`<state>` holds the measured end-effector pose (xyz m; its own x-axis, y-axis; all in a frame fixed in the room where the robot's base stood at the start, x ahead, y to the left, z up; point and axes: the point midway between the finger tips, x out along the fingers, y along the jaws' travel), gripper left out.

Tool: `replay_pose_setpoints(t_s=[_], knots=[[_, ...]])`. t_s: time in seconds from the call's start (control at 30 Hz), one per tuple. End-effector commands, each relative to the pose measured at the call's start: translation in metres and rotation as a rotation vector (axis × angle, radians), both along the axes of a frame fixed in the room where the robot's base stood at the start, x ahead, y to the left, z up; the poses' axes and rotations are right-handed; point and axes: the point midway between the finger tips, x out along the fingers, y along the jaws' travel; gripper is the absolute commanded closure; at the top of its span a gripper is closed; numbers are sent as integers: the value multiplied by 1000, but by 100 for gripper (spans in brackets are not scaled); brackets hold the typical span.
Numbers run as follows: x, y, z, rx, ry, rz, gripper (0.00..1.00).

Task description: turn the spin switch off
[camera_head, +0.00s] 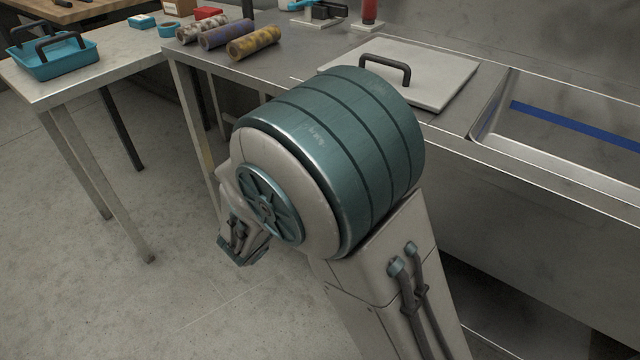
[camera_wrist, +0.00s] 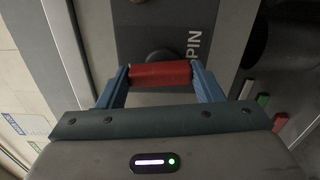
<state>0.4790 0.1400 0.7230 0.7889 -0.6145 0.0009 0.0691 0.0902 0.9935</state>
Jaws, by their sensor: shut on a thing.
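In the wrist view the spin switch shows as a red handle (camera_wrist: 160,74) in front of a dark round knob or hub (camera_wrist: 160,57). It sits on a dark panel (camera_wrist: 140,35) with white lettering, of which "PIN" is readable. My gripper (camera_wrist: 158,76) has its two blue fingers at the two ends of the red handle and is shut on it. The handle lies crosswise between the fingers. In the head view my arm fills the middle, and neither the gripper's fingers nor the switch can be seen there.
A metal bench (camera_head: 285,75) carries several patterned rolls, a flat lid (camera_head: 440,75) with a black handle, and a sink (camera_head: 590,115) with a blue strip. A side table (camera_head: 105,85) holds a teal tray (camera_head: 60,65). The floor at left is clear.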

Motion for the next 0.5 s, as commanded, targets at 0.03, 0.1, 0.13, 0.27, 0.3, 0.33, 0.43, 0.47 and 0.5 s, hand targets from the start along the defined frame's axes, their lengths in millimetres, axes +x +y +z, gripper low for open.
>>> replay_pose_setpoints(t_s=[0.03,0.1,0.13,0.27,0.3,0.33,0.43,0.47,0.5], knots=[[-1,-2,-6,20,-13,-4,63],[-1,-2,-5,44,-32,-4,63],[-1,-2,-5,53,-38,-4,63],[-1,-2,-3,81,-60,-4,63],[-1,-2,-3,87,-64,-4,63],[-1,-2,-3,91,-67,-4,63],[-1,-2,-2,99,-74,-5,63],[-1,-2,-2,100,-75,-5,63],[-1,-2,-2,102,-76,-5,63]])
